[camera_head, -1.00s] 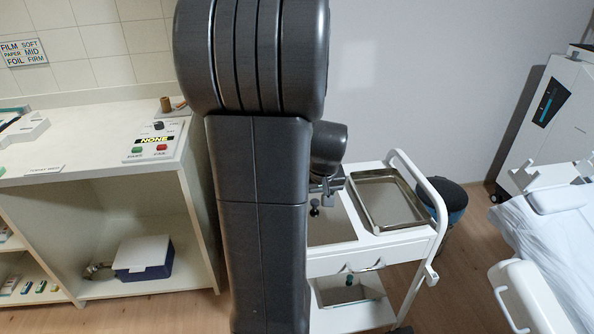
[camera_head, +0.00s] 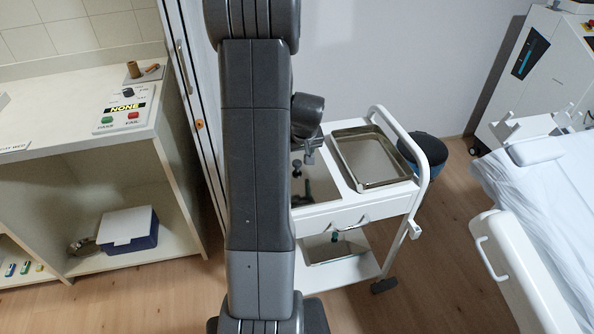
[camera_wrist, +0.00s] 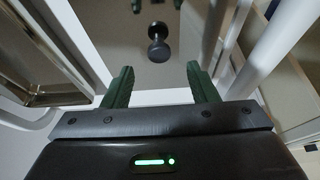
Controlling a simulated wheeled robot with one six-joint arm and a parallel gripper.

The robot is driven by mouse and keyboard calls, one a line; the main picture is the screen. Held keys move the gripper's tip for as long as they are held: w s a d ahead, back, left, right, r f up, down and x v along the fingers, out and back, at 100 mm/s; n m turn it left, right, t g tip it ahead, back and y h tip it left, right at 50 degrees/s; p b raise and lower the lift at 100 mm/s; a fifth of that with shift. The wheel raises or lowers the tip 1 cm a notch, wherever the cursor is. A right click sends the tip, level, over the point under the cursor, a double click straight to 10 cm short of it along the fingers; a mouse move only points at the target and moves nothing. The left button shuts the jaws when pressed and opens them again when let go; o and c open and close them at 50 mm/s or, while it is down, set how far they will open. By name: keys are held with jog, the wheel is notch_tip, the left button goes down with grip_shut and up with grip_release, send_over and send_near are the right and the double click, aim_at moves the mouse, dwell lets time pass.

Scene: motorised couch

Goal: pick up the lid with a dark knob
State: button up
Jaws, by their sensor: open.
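The lid is a flat, shiny grey-brown plate (camera_head: 325,188) in the left half of the white trolley's top. In the wrist view, the lid (camera_wrist: 186,48) lies beyond my fingers, with its dark knob (camera_wrist: 158,31) standing out and mirrored in its surface. My gripper (camera_wrist: 160,76) is open and empty, its two green fingers wide apart. The knob lies ahead of the gap between the fingertips, roughly centred and apart from them. In the head view my gripper (camera_head: 309,152) is over the lid's left part, and my arm hides some of the lid.
A metal tray (camera_head: 389,184) fills the right half of the trolley top. The trolley's white push rail (camera_head: 421,160) stands at its right. A dark bin (camera_head: 429,151) stands behind, the couch (camera_head: 545,190) at right, and a counter (camera_head: 60,155) at left. Open floor lies before the trolley.

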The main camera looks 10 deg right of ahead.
jog(key=shift+p+x, duration=0.45)
jog(key=shift+x, duration=2.15)
jog(key=shift+s+d, duration=0.1)
grip_shut()
jog(key=shift+r, duration=0.1)
